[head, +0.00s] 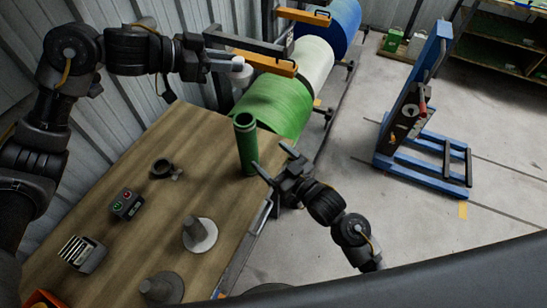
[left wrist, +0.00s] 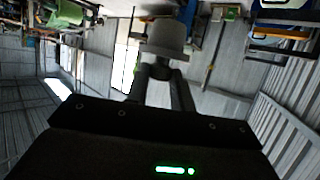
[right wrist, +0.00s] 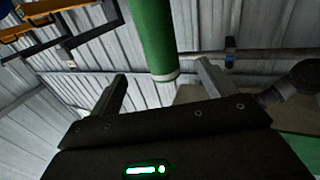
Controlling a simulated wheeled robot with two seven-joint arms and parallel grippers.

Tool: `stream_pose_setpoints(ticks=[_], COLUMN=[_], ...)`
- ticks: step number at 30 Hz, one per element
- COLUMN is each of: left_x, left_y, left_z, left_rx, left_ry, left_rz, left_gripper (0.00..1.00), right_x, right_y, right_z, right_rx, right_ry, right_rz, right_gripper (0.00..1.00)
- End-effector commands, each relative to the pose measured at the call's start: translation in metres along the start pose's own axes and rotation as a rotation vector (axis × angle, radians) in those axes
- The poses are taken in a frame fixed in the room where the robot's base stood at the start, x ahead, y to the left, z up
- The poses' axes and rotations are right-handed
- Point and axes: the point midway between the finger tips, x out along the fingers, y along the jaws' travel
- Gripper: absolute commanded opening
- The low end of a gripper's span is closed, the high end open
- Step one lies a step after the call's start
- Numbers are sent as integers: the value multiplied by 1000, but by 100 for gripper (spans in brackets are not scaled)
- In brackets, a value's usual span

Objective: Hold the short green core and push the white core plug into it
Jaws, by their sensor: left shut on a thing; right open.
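The short green core (head: 247,150) stands upright near the right edge of the wooden table, its open end up. It also shows in the right wrist view (right wrist: 152,35), ahead of and between the spread fingers. My right gripper (head: 272,158) is open beside the core's lower right side; I cannot tell if a finger touches it. My left gripper (head: 222,64) is shut on the white core plug (head: 241,71), above and behind the core and apart from it. In the left wrist view the plug (left wrist: 167,38) sticks out beyond the closed fingers; part of it is hidden between them.
The table (head: 110,225) carries a grey cone on a pale disc (head: 199,236), a dark cone (head: 162,288), a button box (head: 127,204), a black ring (head: 161,168) and a slotted metal block (head: 83,253). A large green roll (head: 277,103) lies behind. A blue stand (head: 425,170) is at right.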

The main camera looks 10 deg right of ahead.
Motion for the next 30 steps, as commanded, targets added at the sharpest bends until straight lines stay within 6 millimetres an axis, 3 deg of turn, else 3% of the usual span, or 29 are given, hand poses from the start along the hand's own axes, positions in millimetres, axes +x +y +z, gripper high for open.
stream_pose_setpoints(ticks=[7,21,30], left_x=[0,0,0], left_y=[0,0,0], left_z=[0,0,0], left_rx=[0,0,0], left_ry=[0,0,0], left_rz=[0,0,0], left_gripper=[2,2,2], right_x=[20,101,120], right_y=[1,0,1], right_z=[0,1,1], right_rx=[2,1,0], right_ry=[0,-2,-2], right_rz=[2,1,1], right_gripper=[82,82,82])
